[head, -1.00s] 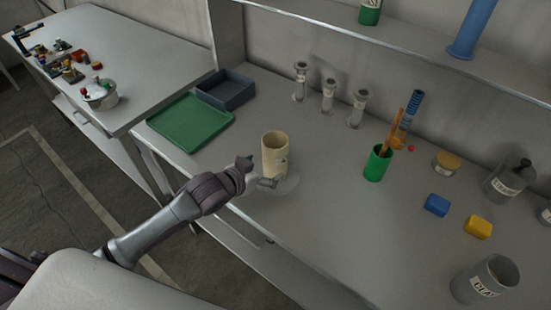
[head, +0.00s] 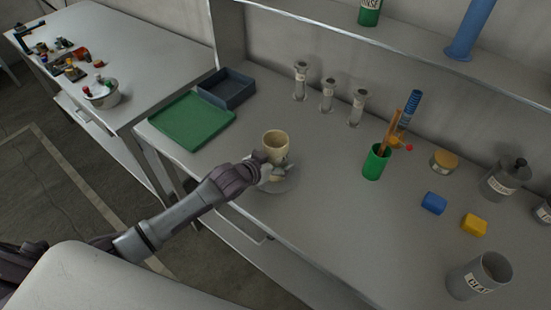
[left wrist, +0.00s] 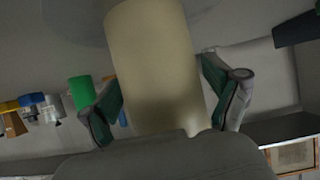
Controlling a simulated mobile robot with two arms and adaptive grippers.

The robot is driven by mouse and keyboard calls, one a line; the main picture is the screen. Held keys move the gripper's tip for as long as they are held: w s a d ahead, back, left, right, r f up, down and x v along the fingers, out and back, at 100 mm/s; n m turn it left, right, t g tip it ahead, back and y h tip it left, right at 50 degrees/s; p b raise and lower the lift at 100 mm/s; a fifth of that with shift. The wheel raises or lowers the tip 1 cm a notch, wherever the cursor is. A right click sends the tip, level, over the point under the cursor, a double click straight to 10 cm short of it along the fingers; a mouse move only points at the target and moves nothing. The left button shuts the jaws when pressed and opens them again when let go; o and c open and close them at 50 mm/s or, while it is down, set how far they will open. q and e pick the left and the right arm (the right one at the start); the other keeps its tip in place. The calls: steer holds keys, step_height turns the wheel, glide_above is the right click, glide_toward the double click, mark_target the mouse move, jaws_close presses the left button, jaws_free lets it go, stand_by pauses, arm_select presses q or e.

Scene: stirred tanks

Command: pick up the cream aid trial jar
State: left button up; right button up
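The cream jar (head: 276,142) stands upright near the front edge of the bench, on a pale round disc (head: 287,184). My left gripper (head: 272,170) is at the jar in the head view and hides its lower part. In the left wrist view the jar (left wrist: 155,65) fills the middle, between the two fingers of my left gripper (left wrist: 165,92). The fingers stand on either side of it and look open around it. Any contact with the jar's wall is hard to tell. My right gripper is not in view.
A green tray (head: 185,122) and a dark bin (head: 227,88) lie behind to the left. Several grey cylinders stand at the back. A green cup (head: 375,163) with tools, a blue block (head: 434,203) and a yellow block (head: 474,224) are to the right. A shelf overhangs the back.

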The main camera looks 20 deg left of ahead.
arm_select(q)
steer(key=c, duration=0.8)
steer(key=shift+c, duration=0.3)
steer(key=shift+r, duration=0.15)
